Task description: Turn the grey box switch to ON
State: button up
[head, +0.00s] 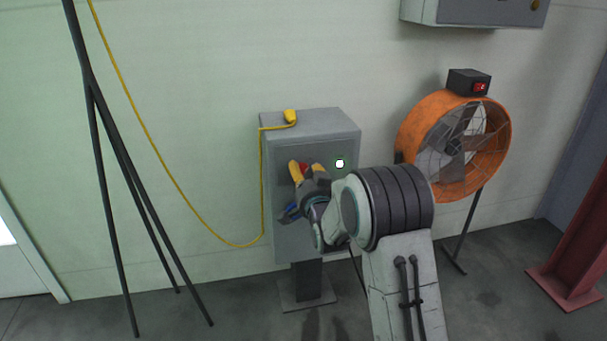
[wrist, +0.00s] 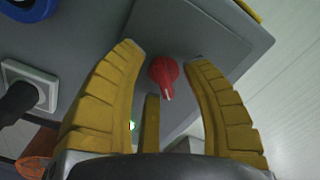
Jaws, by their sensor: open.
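The grey box (head: 313,127) stands on a short dark post against the wall. On its front is a red rotary switch (wrist: 164,74), mostly hidden behind my gripper in the head view, where a bit of red shows (head: 305,167). In the wrist view a pale pointer mark shows on the knob's lower end. My gripper (head: 305,168) is open in front of the box, its yellow fingers (wrist: 165,55) spread on either side of the red knob without visibly gripping it.
A yellow cable with a plug (head: 290,117) lies on the box top and hangs to the left. A white socket (wrist: 28,86) holds a black plug. An orange fan (head: 456,148) stands to the right. A dark tripod (head: 105,165) stands left. Another grey cabinet (head: 475,12) hangs above.

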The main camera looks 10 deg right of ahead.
jog(key=s, duration=1.2)
dwell(0.3)
jog(key=shift+r, duration=0.15)
